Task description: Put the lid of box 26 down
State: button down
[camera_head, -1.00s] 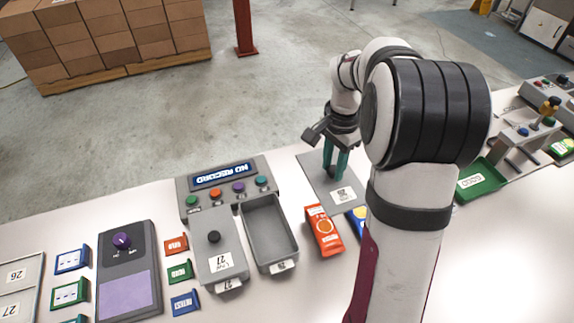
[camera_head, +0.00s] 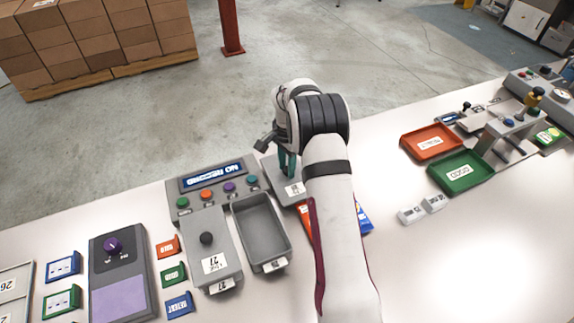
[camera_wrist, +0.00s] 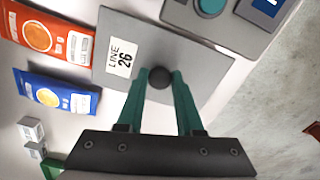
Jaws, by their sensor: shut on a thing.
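The lid of box 26 is a flat grey plate with a label reading "LINE 26" and a dark round knob; it shows in the wrist view (camera_wrist: 205,85) and partly in the head view (camera_head: 284,191). My gripper (camera_wrist: 160,77) is shut on the knob, with a teal finger on each side. In the head view my gripper (camera_head: 287,172) is right of the button console, partly behind my arm. I cannot tell whether the lid touches the table. An open, empty grey box (camera_head: 262,230), apparently box 26, stands in front of the console, left of the lid.
The console (camera_head: 210,187) reads "NO RECORD"; its edge is close beside the lid. Box 27 (camera_head: 212,245) has its lid on. An orange pouch (camera_wrist: 45,38) and a blue pouch (camera_wrist: 55,95) lie near the lid. Red (camera_head: 431,152) and green (camera_head: 461,185) trays stand right.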

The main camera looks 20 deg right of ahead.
jog(key=shift+f, duration=0.3)
jog(key=shift+f, duration=0.15)
jog(key=c, duration=0.6)
grip_release()
jog(key=shift+o, duration=0.2)
notch_tip(320, 180, up, 13)
jog(key=s+a+r+n, duration=0.3)
jog(key=s+a+r, duration=0.3)
jog(key=s+r, duration=0.15)
jog(key=s+a+f+n+y, duration=0.1)
jog(key=s+a+n, duration=0.2)
jog(key=s, duration=1.1)
jog(key=s+a+f+n, duration=0.1)
jog(key=s+a+n, duration=0.2)
jog(key=s+a, duration=0.4)
jog(key=s, duration=0.7)
jog(key=shift+s+f+y, duration=0.2)
jog(key=shift+s+y, duration=0.1)
jog(key=shift+y, duration=0.1)
